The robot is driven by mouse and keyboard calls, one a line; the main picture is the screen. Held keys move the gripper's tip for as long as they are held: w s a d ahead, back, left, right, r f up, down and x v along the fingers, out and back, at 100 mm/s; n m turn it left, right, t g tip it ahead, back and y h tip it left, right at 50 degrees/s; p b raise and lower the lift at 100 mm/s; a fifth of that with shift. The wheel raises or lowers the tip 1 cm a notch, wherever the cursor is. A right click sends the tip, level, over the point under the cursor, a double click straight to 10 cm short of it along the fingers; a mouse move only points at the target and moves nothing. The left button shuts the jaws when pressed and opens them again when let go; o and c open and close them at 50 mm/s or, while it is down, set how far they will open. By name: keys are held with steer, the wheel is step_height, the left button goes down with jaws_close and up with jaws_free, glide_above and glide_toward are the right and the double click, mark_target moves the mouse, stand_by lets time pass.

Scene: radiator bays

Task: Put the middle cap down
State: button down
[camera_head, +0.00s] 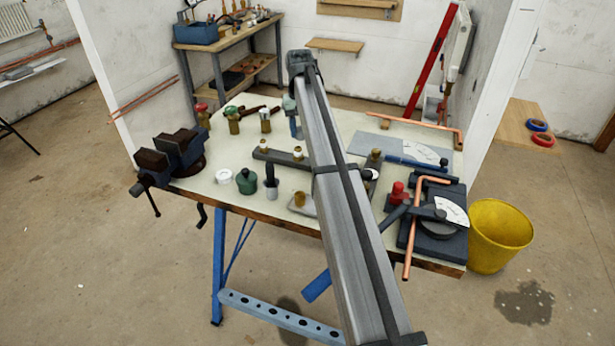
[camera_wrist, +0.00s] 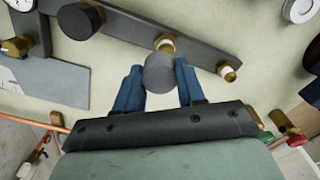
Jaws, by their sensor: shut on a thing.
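The middle cap, a grey round cap (camera_wrist: 160,73), sits between the blue fingers of my gripper (camera_wrist: 158,84) in the wrist view, and the jaws are shut on it. It overlaps the lower edge of the dark bar (camera_wrist: 125,25), close to the bar's middle brass stub (camera_wrist: 165,44). I cannot tell its exact height. A bare brass stub (camera_wrist: 228,71) is at the bar's right end, and a dark cap (camera_wrist: 80,20) is on its left part. In the head view the bar (camera_head: 275,159) is partly hidden behind my arm, and the held cap is not clearly visible.
Valves with red (camera_head: 201,108), green (camera_head: 233,112) and white (camera_head: 266,113) tops stand along the bench's back. A vise (camera_head: 170,155) is at the left, and a green pot (camera_head: 247,182) stands in front. A copper pipe (camera_head: 412,240) and a yellow bucket (camera_head: 499,235) are at the right.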

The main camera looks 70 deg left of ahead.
steer(key=s+d, duration=0.2)
steer(key=d, duration=0.8)
steer(key=s+d, duration=0.2)
steer(key=d, duration=0.7)
steer(key=shift+w+d+f, duration=0.1)
steer(key=shift+f, duration=2.5)
steer(key=shift+w+d+f, duration=0.1)
steer(key=shift+f, duration=2.5)
steer(key=shift+f, duration=0.15)
steer(key=c, duration=1)
jaws_free()
steer(key=shift+o, duration=0.2)
step_height(320, 180, up, 12)
